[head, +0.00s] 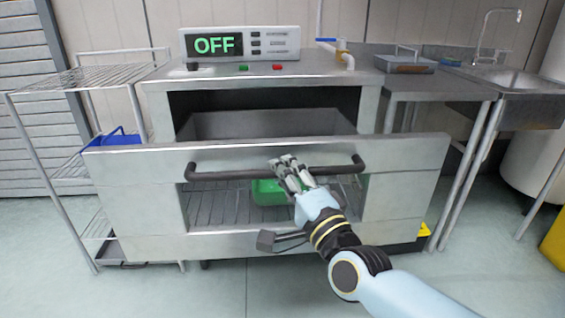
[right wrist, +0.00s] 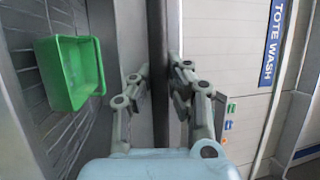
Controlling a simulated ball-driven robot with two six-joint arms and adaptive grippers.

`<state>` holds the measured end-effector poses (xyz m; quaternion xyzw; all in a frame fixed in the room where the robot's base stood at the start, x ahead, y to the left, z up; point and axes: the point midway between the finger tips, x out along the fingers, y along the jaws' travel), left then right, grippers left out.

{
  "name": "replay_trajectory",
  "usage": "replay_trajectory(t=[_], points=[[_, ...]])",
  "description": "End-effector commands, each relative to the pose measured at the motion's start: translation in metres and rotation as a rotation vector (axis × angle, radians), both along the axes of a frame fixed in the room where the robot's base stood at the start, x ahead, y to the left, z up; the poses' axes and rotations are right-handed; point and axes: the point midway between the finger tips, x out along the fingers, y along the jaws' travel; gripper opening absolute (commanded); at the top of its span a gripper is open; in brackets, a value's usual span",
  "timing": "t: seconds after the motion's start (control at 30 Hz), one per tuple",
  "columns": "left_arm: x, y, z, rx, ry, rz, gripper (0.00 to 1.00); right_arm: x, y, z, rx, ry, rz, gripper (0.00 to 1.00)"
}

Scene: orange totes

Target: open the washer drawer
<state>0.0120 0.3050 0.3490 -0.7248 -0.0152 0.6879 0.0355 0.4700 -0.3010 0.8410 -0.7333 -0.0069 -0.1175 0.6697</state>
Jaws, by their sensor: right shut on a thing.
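The washer (head: 155,100) is a steel machine with an open dark cavity behind its wide front panel. The drawer front (head: 130,190) has a dark horizontal handle bar (head: 230,174) and an opening below it. My right gripper (head: 286,166) is shut on the bar, right of its middle. In the right wrist view the bar (right wrist: 157,60) runs upright between the fingers (right wrist: 157,85). A green tote (head: 266,192) shows through the opening, above a wire rack; it also shows in the right wrist view (right wrist: 62,75). My left gripper is not in view.
A control box reading OFF (head: 240,43) sits on top of the washer. A wire shelf (head: 90,77) with a blue bin (head: 120,137) stands left. A steel sink table (head: 440,85) stands right. Grey floor (head: 215,290) in front looks clear.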

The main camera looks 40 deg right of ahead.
Motion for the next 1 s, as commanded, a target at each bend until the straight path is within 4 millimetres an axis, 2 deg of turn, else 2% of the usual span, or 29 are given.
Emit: replay_trajectory(t=[0.2, 0.53, 0.57, 0.77, 1.0], points=[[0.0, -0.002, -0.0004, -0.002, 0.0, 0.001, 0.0, -0.0089, 0.005, -0.0044, -0.002, 0.01, 0.001, 0.0], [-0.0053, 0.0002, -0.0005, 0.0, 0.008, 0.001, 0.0, -0.0092, 0.0052, -0.0046, -0.002, 0.01, 0.001, 0.0], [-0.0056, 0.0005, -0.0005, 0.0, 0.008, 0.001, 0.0, -0.0092, 0.0051, -0.0046, -0.002, 0.01, 0.001, 0.14], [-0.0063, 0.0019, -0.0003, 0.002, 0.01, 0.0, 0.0, -0.0087, 0.0051, -0.0028, -0.001, 0.006, 0.0, 0.4], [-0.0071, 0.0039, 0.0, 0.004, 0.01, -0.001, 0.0, -0.0084, 0.005, -0.0015, -0.001, 0.003, 0.001, 0.4]])
